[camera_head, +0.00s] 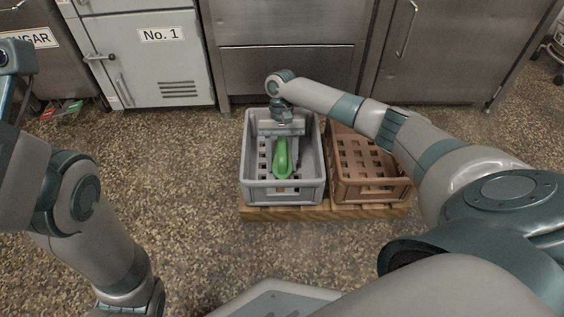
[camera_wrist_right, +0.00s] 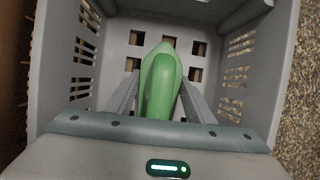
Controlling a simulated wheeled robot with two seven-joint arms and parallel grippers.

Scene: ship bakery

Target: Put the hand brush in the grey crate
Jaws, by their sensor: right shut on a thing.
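The hand brush (camera_head: 282,160) shows as a green shape inside the grey crate (camera_head: 283,197) in the head view. My right gripper (camera_head: 281,153) reaches down into the crate and is shut on the brush. In the right wrist view the green brush (camera_wrist_right: 160,82) lies between the two fingers of the gripper (camera_wrist_right: 156,98), with the walls of the grey crate (camera_wrist_right: 65,60) around it. I cannot tell whether the brush touches the crate floor. My left gripper is out of view; only my left arm shows at the left.
A brown crate (camera_head: 370,190) stands right beside the grey one, both on a wooden pallet (camera_head: 290,213) on the speckled floor. Steel cabinets and a pale locker marked No. 1 (camera_head: 150,75) stand behind. Floor left of the pallet is clear.

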